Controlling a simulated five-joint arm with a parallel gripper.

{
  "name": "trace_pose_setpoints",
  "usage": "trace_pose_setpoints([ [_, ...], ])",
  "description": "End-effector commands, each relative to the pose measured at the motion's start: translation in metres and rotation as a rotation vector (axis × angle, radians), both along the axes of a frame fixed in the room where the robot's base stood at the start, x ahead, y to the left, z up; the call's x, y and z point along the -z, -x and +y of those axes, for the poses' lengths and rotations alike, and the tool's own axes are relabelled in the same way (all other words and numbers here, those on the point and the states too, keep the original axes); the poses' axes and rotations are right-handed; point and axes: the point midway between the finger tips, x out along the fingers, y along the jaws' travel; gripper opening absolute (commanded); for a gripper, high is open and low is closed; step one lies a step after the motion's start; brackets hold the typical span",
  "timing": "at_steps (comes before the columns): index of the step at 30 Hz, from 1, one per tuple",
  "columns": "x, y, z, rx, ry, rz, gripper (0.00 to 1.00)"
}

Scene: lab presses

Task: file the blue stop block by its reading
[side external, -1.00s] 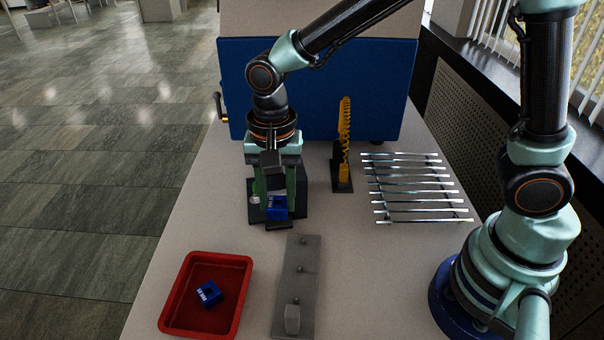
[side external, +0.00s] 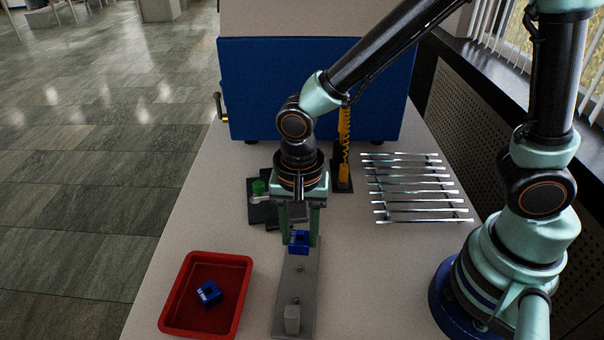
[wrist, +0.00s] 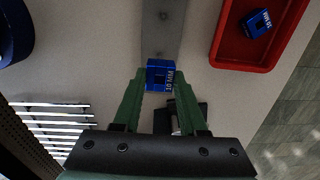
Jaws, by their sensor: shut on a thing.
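A blue stop block (side external: 298,241) is held between the fingers of my gripper (side external: 299,236), which is shut on it. In the wrist view the block (wrist: 160,74) sits between the green fingertips and its face is marked "10 MM". It is over the far end of the grey plate with pegs (side external: 297,275); I cannot tell whether it touches the plate. A second blue block (side external: 208,293) lies in the red tray (side external: 178,319); it also shows in the wrist view (wrist: 258,22), with a similar marking.
The grey plate carries small pegs and a pale block (side external: 292,319) at its near end. Behind my gripper is a black fixture with a green knob (side external: 258,187). A rack of metal rods (side external: 415,190) lies right, a yellow coiled piece (side external: 344,140) and blue panel (side external: 245,85) behind.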

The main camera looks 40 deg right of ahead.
Motion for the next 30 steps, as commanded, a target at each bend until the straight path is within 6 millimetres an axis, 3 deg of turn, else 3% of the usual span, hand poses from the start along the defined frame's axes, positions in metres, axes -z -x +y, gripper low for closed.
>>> trace_pose_setpoints([
  [15, 0.041, 0.000, 0.000, 0.000, 0.001, 0.002, 0.00],
  [30, 0.046, 0.000, 0.000, 0.000, 0.000, 0.000, 0.00],
])
